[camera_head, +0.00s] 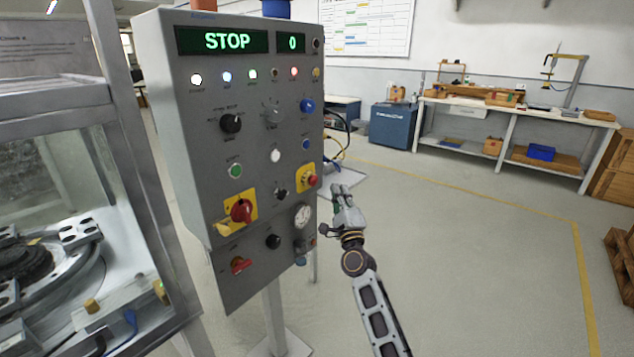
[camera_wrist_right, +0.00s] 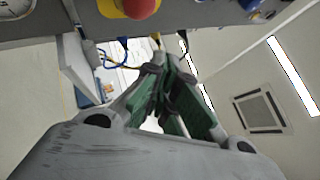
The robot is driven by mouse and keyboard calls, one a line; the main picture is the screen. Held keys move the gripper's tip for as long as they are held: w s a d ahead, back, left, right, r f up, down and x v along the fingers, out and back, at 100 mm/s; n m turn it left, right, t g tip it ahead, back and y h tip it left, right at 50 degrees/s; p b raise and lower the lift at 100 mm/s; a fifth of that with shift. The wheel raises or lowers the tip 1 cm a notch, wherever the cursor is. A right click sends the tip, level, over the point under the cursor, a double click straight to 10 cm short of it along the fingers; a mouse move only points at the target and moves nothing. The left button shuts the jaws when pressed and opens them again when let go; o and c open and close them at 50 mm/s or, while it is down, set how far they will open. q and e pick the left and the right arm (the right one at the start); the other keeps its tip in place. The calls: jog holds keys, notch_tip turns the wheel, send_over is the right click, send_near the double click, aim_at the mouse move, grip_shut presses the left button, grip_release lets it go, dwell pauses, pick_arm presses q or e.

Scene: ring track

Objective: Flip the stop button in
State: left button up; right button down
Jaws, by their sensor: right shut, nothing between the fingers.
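The control panel (camera_head: 192,150) is a grey box on a post, with a green display reading STOP and 0. A red mushroom button (camera_head: 312,180) on a yellow plate is at its right edge. A larger red knob (camera_head: 241,210) on a yellow plate is lower left. My right gripper (camera_head: 338,190) is shut and empty, just right of the panel's edge near the smaller red button, apart from it. In the right wrist view, a red button (camera_wrist_right: 142,7) on yellow shows at the top edge, with the shut fingers (camera_wrist_right: 157,62) below it. My left gripper is out of view.
A glass-sided machine (camera_head: 75,165) stands left of the panel. A round gauge (camera_head: 303,214) and several other knobs crowd the panel. A blue cabinet (camera_head: 393,126) and a workbench (camera_head: 490,140) are at the back.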

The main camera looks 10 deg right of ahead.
jog(key=shift+s+d, duration=0.4)
jog(key=shift+s, duration=0.1)
jog(key=shift+a, duration=0.1)
